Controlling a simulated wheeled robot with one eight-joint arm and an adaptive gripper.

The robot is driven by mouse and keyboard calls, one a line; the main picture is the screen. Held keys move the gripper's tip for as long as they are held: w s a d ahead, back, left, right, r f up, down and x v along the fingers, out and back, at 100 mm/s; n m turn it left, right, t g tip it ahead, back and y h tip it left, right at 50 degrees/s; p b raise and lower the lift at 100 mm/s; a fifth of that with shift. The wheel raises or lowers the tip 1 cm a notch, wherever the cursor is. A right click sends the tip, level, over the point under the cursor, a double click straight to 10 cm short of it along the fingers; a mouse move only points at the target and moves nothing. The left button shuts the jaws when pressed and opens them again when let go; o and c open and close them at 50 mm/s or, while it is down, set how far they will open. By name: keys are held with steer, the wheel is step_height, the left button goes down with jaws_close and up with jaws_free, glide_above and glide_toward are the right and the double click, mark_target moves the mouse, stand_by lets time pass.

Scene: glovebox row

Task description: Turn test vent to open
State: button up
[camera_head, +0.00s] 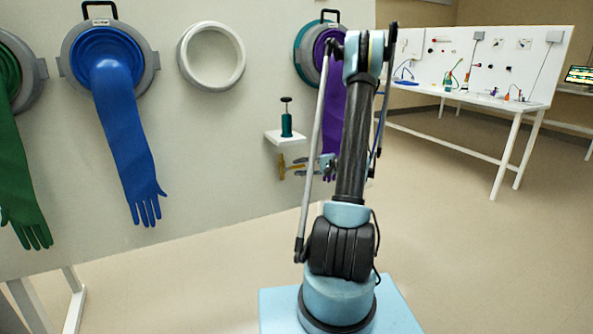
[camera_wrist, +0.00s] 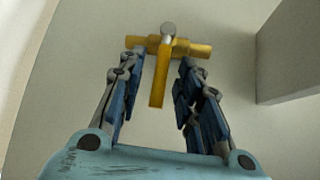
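The test vent (camera_head: 283,168) is a small yellow fitting on the pale panel, below a white shelf. In the wrist view, its yellow body lies crosswise (camera_wrist: 201,50), with a round grey knob on top and a yellow lever (camera_wrist: 159,84) pointing down toward my palm. My gripper (camera_wrist: 162,62) is open, with one finger on each side of the lever. Gaps show between the lever and both fingers. In the head view, my gripper (camera_head: 298,166) is at the vent, partly hidden behind my arm.
A white shelf (camera_head: 286,138) holding a teal pump-like item (camera_head: 286,121) is just above the vent. A purple glove (camera_head: 333,100) hangs behind my arm. A blue glove (camera_head: 125,140) hangs at left. A grey block (camera_wrist: 290,55) is at right in the wrist view.

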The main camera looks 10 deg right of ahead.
steer(key=shift+x, duration=1.1)
steer(key=shift+c, duration=0.4)
jaws_close()
steer(key=shift+d, duration=0.15)
